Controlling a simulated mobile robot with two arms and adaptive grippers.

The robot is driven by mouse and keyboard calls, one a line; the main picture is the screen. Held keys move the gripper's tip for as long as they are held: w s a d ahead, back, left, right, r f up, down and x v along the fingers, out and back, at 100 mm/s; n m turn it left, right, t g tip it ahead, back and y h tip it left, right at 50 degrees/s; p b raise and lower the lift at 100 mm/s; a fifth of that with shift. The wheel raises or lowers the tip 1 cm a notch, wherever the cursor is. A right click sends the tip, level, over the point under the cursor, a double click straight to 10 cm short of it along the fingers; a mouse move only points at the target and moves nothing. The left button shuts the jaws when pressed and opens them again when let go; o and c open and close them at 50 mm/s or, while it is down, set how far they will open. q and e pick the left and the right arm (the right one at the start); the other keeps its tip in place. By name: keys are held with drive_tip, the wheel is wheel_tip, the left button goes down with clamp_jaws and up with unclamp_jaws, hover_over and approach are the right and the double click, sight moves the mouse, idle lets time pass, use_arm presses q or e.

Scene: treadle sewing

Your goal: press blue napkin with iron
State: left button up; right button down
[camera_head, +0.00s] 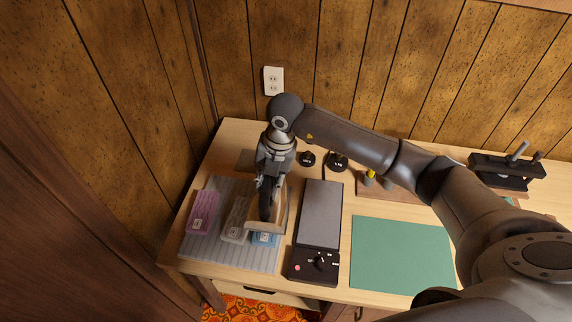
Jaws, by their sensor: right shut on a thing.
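The blue napkin (264,240) lies on the grey ribbed mat (228,258) at the left end of the table, near the mat's right edge. My right gripper (265,212) points down above it, shut on the iron (268,227), whose pale tan body partly shows under the fingers. The iron covers the far part of the blue napkin. I cannot tell whether it touches the cloth or hovers just above it. My left gripper is not in view.
A pink napkin (202,212) and a greyish napkin (234,228) lie on the mat left of the blue one. A dark hot plate with a knob (320,225) stands just right. A green mat (400,255) lies farther right. A black device (500,172) stands at the back right.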

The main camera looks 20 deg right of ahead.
drive_tip(key=shift+w+a+r, duration=0.1)
drive_tip(key=shift+w+a, duration=0.05)
drive_tip(key=shift+a, duration=0.2)
drive_tip(key=shift+a+f, duration=0.15)
drive_tip(key=shift+f, duration=0.2)
use_arm(q)
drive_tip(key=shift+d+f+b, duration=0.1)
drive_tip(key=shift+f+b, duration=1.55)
drive_tip(key=shift+b, duration=0.3)
use_arm(e)
drive_tip(key=shift+f, duration=2.85)
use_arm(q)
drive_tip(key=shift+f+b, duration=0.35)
use_arm(e)
drive_tip(key=shift+f, duration=0.45)
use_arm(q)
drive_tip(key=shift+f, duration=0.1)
use_arm(e)
drive_tip(key=shift+s+f, duration=0.25)
drive_tip(key=shift+f, duration=0.1)
drive_tip(key=shift+r, duration=0.1)
